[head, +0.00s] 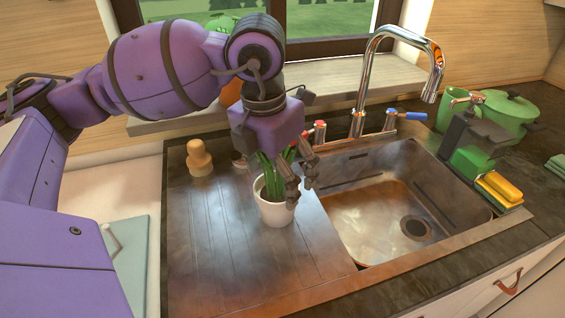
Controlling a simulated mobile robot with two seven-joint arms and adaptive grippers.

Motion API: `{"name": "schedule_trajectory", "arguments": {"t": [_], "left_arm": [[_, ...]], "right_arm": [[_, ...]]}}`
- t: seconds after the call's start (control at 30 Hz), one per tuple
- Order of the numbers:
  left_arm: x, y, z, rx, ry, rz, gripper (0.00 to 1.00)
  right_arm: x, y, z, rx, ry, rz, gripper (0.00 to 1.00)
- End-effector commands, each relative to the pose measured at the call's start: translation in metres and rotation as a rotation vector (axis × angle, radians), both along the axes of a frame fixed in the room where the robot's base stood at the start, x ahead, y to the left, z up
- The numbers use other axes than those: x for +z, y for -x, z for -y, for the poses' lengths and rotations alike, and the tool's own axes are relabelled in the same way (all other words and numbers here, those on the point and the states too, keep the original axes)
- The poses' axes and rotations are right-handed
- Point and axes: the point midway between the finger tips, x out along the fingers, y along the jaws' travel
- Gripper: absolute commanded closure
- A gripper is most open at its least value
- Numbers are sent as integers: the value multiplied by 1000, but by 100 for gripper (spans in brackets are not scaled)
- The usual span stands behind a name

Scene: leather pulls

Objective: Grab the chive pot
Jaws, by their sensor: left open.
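The chive pot (275,212) is a small white pot with green leaves. It stands upright on the metal drainboard, just left of the sink basin. My left gripper (296,192) reaches down from above, with its dark fingers at the right side of the pot and close to the leaves. The gripper is open. Part of the leaves is hidden behind the gripper. I cannot tell whether a finger touches the pot. My right gripper is not in view.
The sink basin (395,205) lies to the right, with a chrome faucet (366,85) behind it. A wooden-topped brush or stopper (199,158) stands at the drainboard's back left. A dark caddy with sponges (478,160) and a green pot (508,112) stand at right. The front drainboard is clear.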

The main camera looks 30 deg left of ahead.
Motion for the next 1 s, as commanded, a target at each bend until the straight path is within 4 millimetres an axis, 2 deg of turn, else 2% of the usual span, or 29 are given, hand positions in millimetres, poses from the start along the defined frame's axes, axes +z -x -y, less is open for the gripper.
{"name": "schedule_trajectory", "arguments": {"t": [0.27,0.5,0.8,1.0], "left_arm": [[-33,-1,1,-1,1,-6,18],[-67,-5,2,1,3,-4,18],[-73,-6,2,0,1,-2,18],[-73,-6,2,0,1,-1,43]], "right_arm": [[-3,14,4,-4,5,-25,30],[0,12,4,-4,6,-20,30],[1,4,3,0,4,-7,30],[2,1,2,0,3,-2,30]]}}
